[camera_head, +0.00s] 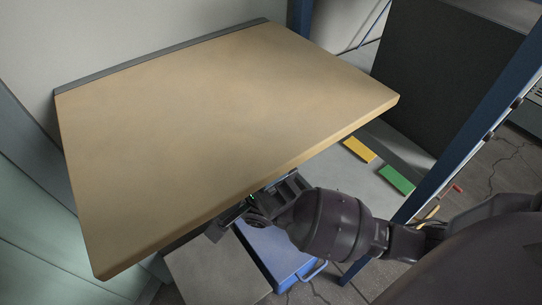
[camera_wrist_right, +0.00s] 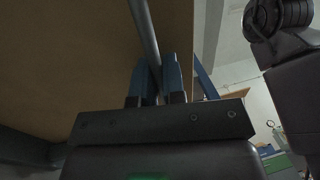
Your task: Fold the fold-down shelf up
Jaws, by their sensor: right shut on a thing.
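The fold-down shelf (camera_head: 220,120) is a wide light-brown board. Its back edge meets a grey strip (camera_head: 160,57) along the wall, and the board stands out from the wall, its top face in full view. My right gripper (camera_head: 250,203) is at the shelf's front edge, partly hidden beneath it. In the right wrist view the shelf's brown face (camera_wrist_right: 70,60) fills the left. There, the blue fingers of my right gripper (camera_wrist_right: 155,80) are shut on a grey bar (camera_wrist_right: 144,30) that runs along the board. My left gripper is not in view.
Below the shelf, a yellow block (camera_head: 359,149) and a green block (camera_head: 396,180) lie on a grey surface. A blue box (camera_head: 275,250) stands below my right gripper. A blue post (camera_head: 470,130) rises at the right, near a dark panel (camera_head: 440,70).

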